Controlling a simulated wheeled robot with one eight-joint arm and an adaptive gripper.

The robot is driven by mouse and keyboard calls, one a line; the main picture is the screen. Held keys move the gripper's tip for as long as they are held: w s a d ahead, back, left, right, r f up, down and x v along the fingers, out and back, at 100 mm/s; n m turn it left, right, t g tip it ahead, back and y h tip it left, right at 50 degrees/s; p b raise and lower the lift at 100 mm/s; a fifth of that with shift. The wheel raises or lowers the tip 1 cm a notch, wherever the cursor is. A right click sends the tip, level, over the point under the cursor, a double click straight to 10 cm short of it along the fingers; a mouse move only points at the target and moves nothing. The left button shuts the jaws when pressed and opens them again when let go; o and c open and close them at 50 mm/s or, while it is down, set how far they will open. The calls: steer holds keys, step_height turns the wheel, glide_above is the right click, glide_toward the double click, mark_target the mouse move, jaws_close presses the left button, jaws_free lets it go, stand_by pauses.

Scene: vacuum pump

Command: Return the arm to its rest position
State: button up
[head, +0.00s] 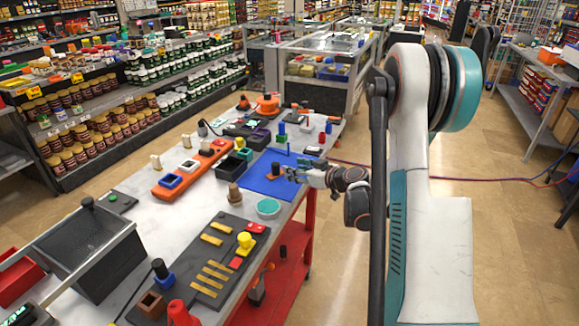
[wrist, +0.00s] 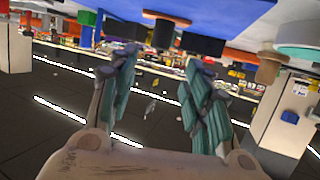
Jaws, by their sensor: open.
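My arm reaches from the right side of the head view over the workbench's right edge. My gripper (head: 291,172) is at the blue mat (head: 262,187), close to a small dark block with an orange part (head: 275,170) on it. In the wrist view my gripper (wrist: 160,72) has its two teal-padded fingers spread, with nothing held between them. The wrist picture is turned over, with the blue mat (wrist: 225,10) along the top. A dark block (wrist: 163,33) shows there beyond the fingers; contact cannot be told.
The workbench (head: 135,185) is crowded. It holds an orange tray (head: 190,170), a dark board with yellow strips (head: 205,262), a teal disc (head: 268,208) and a black bin (head: 90,250). Open floor (head: 510,220) lies to the right. Shelves stand behind.

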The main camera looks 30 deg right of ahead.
steer(key=shift+s, duration=0.25)
stand_by(0.3)
steer(key=w+a+r+m+t+h, duration=0.1)
steer(key=a+r+m+t+h, duration=0.3)
steer(key=r, duration=1.1)
steer(key=a+r+m+h, duration=0.2)
steer(key=a+r, duration=0.3)
steer(key=r, duration=1.1)
steer(key=s+a+f+n+g, duration=0.1)
steer(key=s+a+f+g, duration=0.2)
steer(key=s+f, duration=0.3)
steer(key=s+a+f+n+g+y, duration=0.1)
steer(key=s+a+f+g, duration=0.3)
steer(key=s, duration=1.2)
steer(key=s+a+f+g+y, duration=0.1)
steer(key=s+a+f+g, duration=0.2)
steer(key=s+a+f, duration=0.2)
steer(key=s+f, duration=0.3)
steer(key=s, duration=0.3)
steer(key=shift+s+a+n+g, duration=0.15)
steer(key=shift+a+n+g, duration=0.15)
steer(key=shift+n+g, duration=0.1)
